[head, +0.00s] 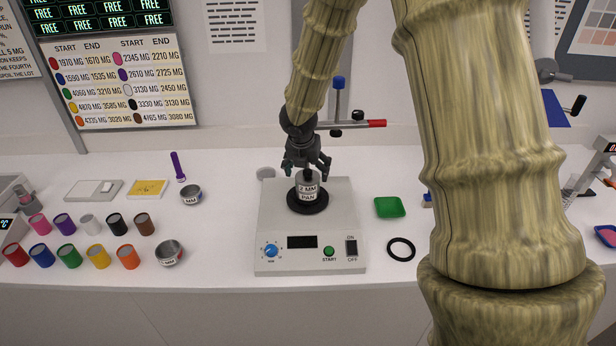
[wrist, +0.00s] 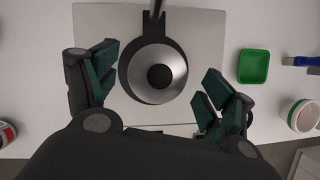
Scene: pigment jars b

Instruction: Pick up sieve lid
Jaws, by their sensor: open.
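The sieve lid is a round silver disc with a black knob in its middle, seen from above in the wrist view (wrist: 178,66). It sits on top of a small sieve stack (head: 307,192) whose labels read "2 MM" and "PAN". The stack stands upright in a black holder on the light grey shaker (head: 270,210). My gripper (head: 307,166) is open just above the stack, its fingers spread to either side of the lid. In the wrist view my gripper (wrist: 158,76) has clear gaps between both fingers and the lid. In the head view the fingers partly hide the lid.
A clamp stand with a red-ended bar (head: 376,124) rises close behind the shaker. A green tray (head: 390,207) and black ring (head: 401,249) lie to its right. Metal cups (head: 190,196) and several coloured jars (head: 70,256) stand left. The counter just left of the shaker is mostly free.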

